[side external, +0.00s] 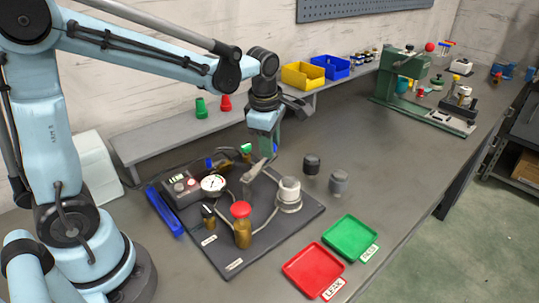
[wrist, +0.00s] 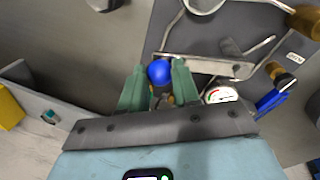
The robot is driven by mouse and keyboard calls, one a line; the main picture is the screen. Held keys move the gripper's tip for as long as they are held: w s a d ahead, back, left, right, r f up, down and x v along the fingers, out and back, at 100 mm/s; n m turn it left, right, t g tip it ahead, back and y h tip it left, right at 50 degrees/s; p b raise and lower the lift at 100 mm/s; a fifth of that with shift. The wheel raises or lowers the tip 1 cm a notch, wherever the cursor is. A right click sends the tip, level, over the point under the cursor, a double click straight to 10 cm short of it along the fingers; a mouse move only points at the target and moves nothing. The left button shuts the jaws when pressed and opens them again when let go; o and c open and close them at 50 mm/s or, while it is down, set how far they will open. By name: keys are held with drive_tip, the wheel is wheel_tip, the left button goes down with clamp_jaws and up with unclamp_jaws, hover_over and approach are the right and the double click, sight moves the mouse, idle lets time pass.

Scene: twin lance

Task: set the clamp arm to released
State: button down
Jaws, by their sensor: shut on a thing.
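The clamp arm is a grey metal lever (side external: 253,172) at the back of the dark test board, near the dial gauge (side external: 213,184). In the wrist view the metal bar (wrist: 205,66) runs across the picture beside a round blue knob (wrist: 159,72). My gripper (side external: 266,150) is low over the back of the board. In the wrist view its green fingers (wrist: 159,84) are shut on the blue knob, one on each side. The fingers hide the knob in the side view. How the knob joins the bar is partly hidden.
On the board (side external: 228,262) stand a red-capped brass knob (side external: 242,227) and a white-topped fitting (side external: 289,190). Two dark cylinders, a red tray (side external: 312,270) and a green tray (side external: 350,238) lie to the right. A grey shelf (side external: 170,140) runs behind.

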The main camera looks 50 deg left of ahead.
drive_tip(key=shift+s+a+n+g+y, duration=0.15)
drive_tip(key=shift+s+a+n, duration=0.15)
drive_tip(key=shift+a+n, duration=0.4)
drive_tip(key=shift+s+a+n+g+y, duration=0.1)
drive_tip(key=shift+s+a+n, duration=0.3)
drive_tip(key=shift+n, duration=0.5)
drive_tip(key=shift+s+a+n+g+y, duration=0.1)
drive_tip(key=shift+s+a+n+y, duration=0.1)
drive_tip(key=shift+a+n, duration=0.5)
drive_tip(key=c, duration=0.8)
unclamp_jaws()
drive_tip(key=shift+d, duration=0.1)
drive_tip(key=shift+r, duration=0.1)
drive_tip(key=v, duration=1.2)
